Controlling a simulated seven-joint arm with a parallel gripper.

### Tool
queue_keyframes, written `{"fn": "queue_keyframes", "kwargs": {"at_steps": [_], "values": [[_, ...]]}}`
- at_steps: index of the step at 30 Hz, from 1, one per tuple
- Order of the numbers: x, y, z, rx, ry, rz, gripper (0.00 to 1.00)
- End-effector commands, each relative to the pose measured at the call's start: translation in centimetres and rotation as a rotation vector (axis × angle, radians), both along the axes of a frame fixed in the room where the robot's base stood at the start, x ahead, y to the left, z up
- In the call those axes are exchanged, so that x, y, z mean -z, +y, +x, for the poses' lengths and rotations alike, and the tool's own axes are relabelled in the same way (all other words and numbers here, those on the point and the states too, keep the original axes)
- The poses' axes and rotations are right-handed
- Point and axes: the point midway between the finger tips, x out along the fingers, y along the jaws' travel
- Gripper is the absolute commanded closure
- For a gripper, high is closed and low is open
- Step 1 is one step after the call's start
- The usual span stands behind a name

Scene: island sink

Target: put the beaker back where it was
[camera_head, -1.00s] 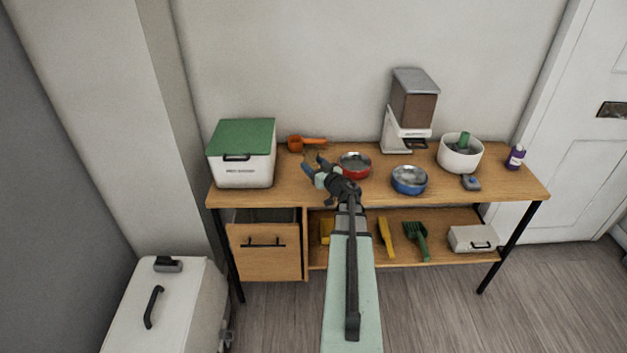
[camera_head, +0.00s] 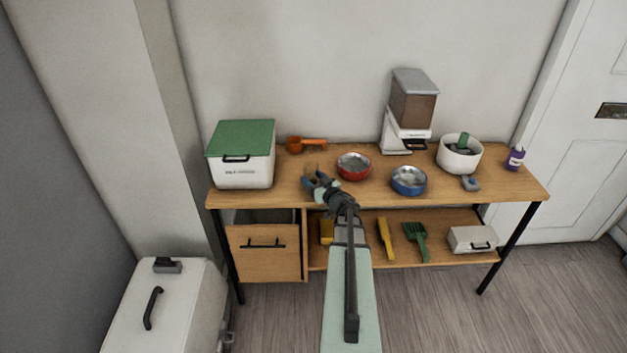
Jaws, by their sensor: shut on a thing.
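My gripper (camera_head: 316,186) is over the left middle of the wooden table, left of the red bowl.
The red bowl (camera_head: 354,166) and blue bowl (camera_head: 408,181) stand right of my gripper. A green-lidded white box (camera_head: 245,170) stands left, an orange scoop (camera_head: 308,145) behind. A dispenser (camera_head: 412,105) and white pot (camera_head: 459,156) stand further right. The table's front edge is close.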

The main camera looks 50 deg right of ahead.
Motion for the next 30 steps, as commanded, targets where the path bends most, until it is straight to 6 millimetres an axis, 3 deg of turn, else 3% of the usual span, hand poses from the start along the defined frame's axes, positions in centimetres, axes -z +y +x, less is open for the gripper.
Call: {"fn": "queue_keyframes", "kwargs": {"at_steps": [5,6,13,23,30], "values": [[0.4,0.0,0.0,0.0,0.0,0.0,0.73],[0.3,0.0,0.0,0.0,0.0,0.0,0.38],[0.3,0.0,0.0,0.0,0.0,0.0,0.16],[0.0,0.0,0.0,0.0,0.0,-0.001,0.16],[-0.3,0.9,-3.4,0.003,0.002,0.0,0.16]]}}
